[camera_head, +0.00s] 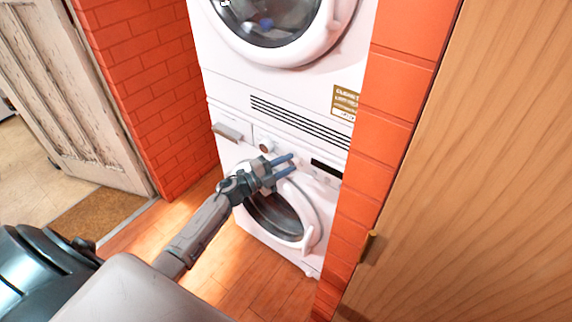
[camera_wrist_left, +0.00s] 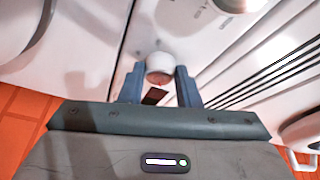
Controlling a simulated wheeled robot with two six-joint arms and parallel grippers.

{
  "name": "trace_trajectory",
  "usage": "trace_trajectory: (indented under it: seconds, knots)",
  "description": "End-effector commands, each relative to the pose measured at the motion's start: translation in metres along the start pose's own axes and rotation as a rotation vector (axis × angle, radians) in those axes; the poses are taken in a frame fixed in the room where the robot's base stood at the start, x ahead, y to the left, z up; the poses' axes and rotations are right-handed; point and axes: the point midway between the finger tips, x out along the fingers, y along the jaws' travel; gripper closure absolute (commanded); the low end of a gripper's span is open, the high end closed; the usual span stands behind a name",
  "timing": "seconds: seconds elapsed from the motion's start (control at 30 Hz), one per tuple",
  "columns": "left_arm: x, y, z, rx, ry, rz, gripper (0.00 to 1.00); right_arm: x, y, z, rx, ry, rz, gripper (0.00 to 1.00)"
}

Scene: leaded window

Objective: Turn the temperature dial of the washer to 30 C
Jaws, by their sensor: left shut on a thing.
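The washer (camera_head: 262,228) is the lower of two stacked white machines. My left gripper (camera_head: 291,163) reaches its control panel from the left in the head view. In the left wrist view a small round white dial (camera_wrist_left: 160,68) sits between the two blue fingers of my left gripper (camera_wrist_left: 160,84), which is shut on it. A reddish mark shows on the dial's lower edge. I cannot read its setting or any temperature labels. In the head view the gripper hides this dial. My right gripper is not in view.
A second round knob (camera_head: 267,146) and a drawer handle (camera_head: 228,132) lie left of the gripper. A dark display (camera_head: 326,168) lies to its right. The vent slats (camera_head: 300,122) are above, the round door (camera_head: 282,215) below. Brick walls flank the machines; a wooden panel (camera_head: 480,180) stands right.

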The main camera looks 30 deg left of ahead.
Motion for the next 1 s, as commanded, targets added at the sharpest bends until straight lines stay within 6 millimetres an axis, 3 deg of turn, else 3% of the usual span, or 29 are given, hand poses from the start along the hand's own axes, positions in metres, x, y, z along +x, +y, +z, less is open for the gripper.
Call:
trace_trajectory:
  seconds: [0.03, 0.07, 0.13, 0.17, 0.53, 1.0]
  knots:
    - [0.000, 0.001, 0.000, -0.001, 0.000, 0.001, 0.93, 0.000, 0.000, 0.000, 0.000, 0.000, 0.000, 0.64]
    - [0.000, 0.001, 0.000, -0.001, 0.000, 0.001, 0.64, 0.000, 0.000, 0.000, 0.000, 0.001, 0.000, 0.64]
    - [0.000, 0.001, 0.000, -0.001, 0.000, 0.001, 0.51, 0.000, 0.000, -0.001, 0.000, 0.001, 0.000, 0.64]
    - [0.000, 0.001, 0.000, -0.001, 0.000, 0.001, 0.49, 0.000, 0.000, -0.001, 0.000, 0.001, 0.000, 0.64]
    - [-0.008, 0.001, 0.001, 0.001, -0.001, 0.002, 0.49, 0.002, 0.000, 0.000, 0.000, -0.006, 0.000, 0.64]
    - [-0.093, 0.003, 0.001, -0.001, 0.000, 0.004, 0.49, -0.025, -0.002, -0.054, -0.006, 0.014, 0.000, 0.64]
